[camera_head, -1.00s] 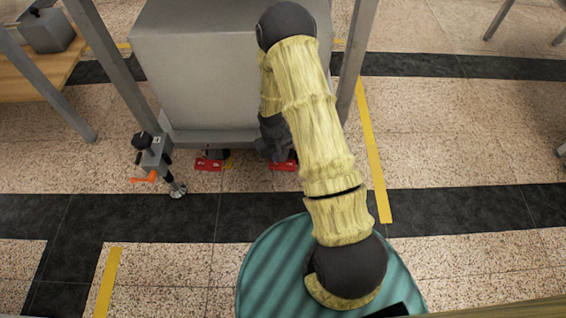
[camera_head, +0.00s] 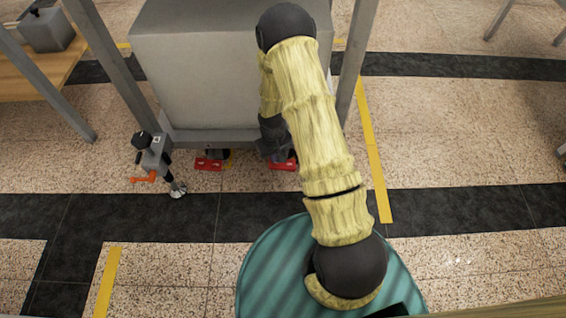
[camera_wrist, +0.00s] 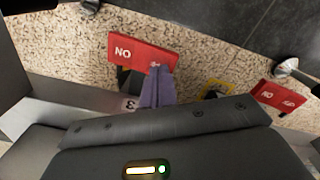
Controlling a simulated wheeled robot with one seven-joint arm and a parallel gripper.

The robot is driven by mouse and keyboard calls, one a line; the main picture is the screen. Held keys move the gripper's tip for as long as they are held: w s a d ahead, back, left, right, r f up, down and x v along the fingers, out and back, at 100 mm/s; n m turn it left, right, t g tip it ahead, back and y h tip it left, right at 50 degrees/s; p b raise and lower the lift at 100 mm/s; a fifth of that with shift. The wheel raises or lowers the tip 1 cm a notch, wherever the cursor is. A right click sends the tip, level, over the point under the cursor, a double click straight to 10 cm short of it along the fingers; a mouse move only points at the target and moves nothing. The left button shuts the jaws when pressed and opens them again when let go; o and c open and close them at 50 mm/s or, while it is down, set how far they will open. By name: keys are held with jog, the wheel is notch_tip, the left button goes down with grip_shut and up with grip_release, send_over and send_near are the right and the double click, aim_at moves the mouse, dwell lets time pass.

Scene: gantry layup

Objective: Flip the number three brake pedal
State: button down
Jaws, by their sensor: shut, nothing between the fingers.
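The number three brake pedal (camera_wrist: 143,53) is a red plate with white "NO" lettering in the wrist view. In the head view, the red pedal at the right under the cart (camera_head: 284,164) appears to be the same one, partly hidden by my arm. My gripper (camera_wrist: 158,72) is shut and empty, its purplish fingers overlapping the pedal's lower right edge. I cannot tell whether they touch it. In the head view the fingertips are hidden behind my arm.
A second red pedal (camera_head: 208,164) lies to the left; it also shows in the wrist view (camera_wrist: 286,98). A grey box-like cart body (camera_head: 195,75) stands above the pedals. A jack with an orange handle (camera_head: 145,179) is at its left corner. Speckled floor in front is clear.

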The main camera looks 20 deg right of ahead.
jog(key=shift+f+b, duration=0.4)
jog(key=shift+f, duration=0.5)
dwell(0.4)
notch_tip(320, 180, up, 7)
jog(key=p, duration=0.7)
jog(key=shift+r, duration=0.15)
dwell(0.7)
notch_tip(320, 180, up, 22)
jog(key=s+m+t+p, duration=0.1)
jog(key=s+p, duration=0.2)
jog(key=p, duration=0.3)
jog(key=s+r+m+t+p, duration=0.1)
jog(key=s+r+p, duration=0.4)
jog(key=r, duration=0.6)
jog(key=s+r+t+p, duration=0.1)
jog(key=s+r+p, duration=0.2)
jog(key=s+r, duration=0.55)
notch_tip(320, 180, up, 39)
jog(key=w+p, duration=0.2)
jog(key=p, duration=3.5)
jog(key=shift+f, duration=0.15)
